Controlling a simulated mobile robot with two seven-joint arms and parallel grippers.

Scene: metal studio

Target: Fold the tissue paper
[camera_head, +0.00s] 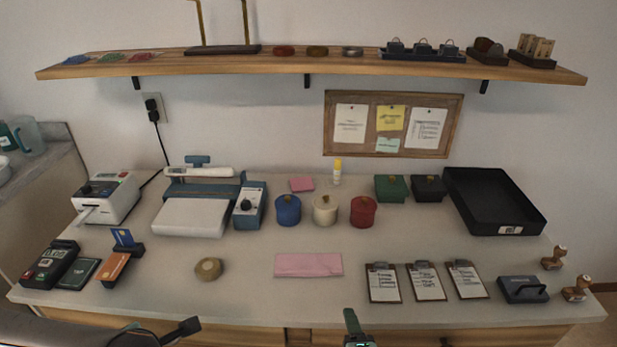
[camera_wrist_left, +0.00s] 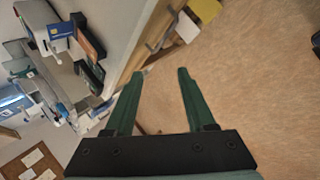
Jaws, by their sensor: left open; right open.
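The pink tissue paper (camera_head: 308,265) lies flat on the table near the front middle, as a wide rectangle with a faint lengthwise line. My right gripper (camera_head: 355,325) shows only partly at the bottom edge of the head view, just in front of the table and to the right of the paper, apart from it. My left gripper is open and empty in the left wrist view (camera_wrist_left: 160,75), its two green fingers spread above the floor beside the table. The paper does not show in that view.
A tape roll (camera_head: 208,268) lies left of the paper, and several clipboards (camera_head: 383,283) lie right of it. Blue (camera_head: 288,210), cream (camera_head: 325,210) and red (camera_head: 363,212) pots stand behind. A small pink pad (camera_head: 301,184) lies farther back. The table around the paper is clear.

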